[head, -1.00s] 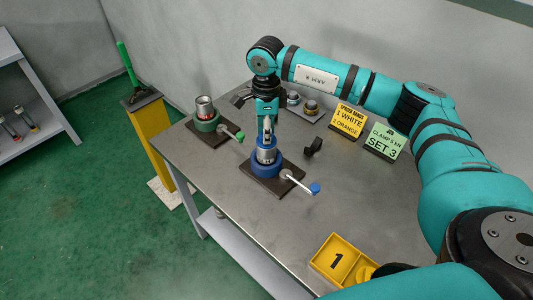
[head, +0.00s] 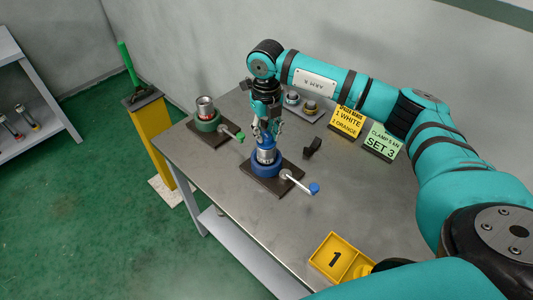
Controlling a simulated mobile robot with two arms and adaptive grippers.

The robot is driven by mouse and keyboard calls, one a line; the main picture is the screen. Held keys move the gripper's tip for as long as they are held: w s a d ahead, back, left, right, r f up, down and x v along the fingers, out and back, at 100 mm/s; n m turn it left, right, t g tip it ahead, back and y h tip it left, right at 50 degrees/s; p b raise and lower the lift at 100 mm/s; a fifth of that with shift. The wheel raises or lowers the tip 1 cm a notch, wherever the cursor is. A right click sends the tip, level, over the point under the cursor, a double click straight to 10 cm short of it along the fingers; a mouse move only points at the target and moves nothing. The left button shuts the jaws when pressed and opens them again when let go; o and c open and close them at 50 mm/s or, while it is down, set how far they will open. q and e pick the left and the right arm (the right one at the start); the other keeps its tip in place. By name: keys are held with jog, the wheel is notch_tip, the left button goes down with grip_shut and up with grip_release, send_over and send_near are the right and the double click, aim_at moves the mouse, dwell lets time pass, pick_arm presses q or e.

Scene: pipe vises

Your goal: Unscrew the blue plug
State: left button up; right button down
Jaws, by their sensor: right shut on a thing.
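The blue vise (head: 268,168) sits on a dark base plate near the middle of the table, with a silver pipe (head: 267,156) upright in it. The blue plug (head: 265,142) is at the top of the pipe, partly hidden by the fingers. My right gripper (head: 266,134) points down over the pipe and is shut on the blue plug. I cannot tell from here how far the plug sits in the pipe. My left gripper is not in view.
A green vise (head: 208,124) with a silver pipe stands at the back left. A yellow tray marked 1 (head: 341,259) lies at the front. Signs (head: 347,120) and a small holder (head: 303,106) stand behind. A black clip-like part (head: 313,148) lies right of the blue vise.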

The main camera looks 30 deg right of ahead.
jog(key=m+p, duration=0.1)
jog(key=m, duration=0.3)
jog(key=shift+r, duration=0.1)
jog(key=m+p, duration=0.1)
jog(key=m, duration=0.2)
jog(key=shift+m, duration=0.4)
jog(key=m+p, duration=0.2)
jog(key=m, duration=0.3)
jog(key=shift+m, duration=0.7)
jog(key=c, duration=1.2)
grip_release()
jog(key=shift+o, duration=0.2)
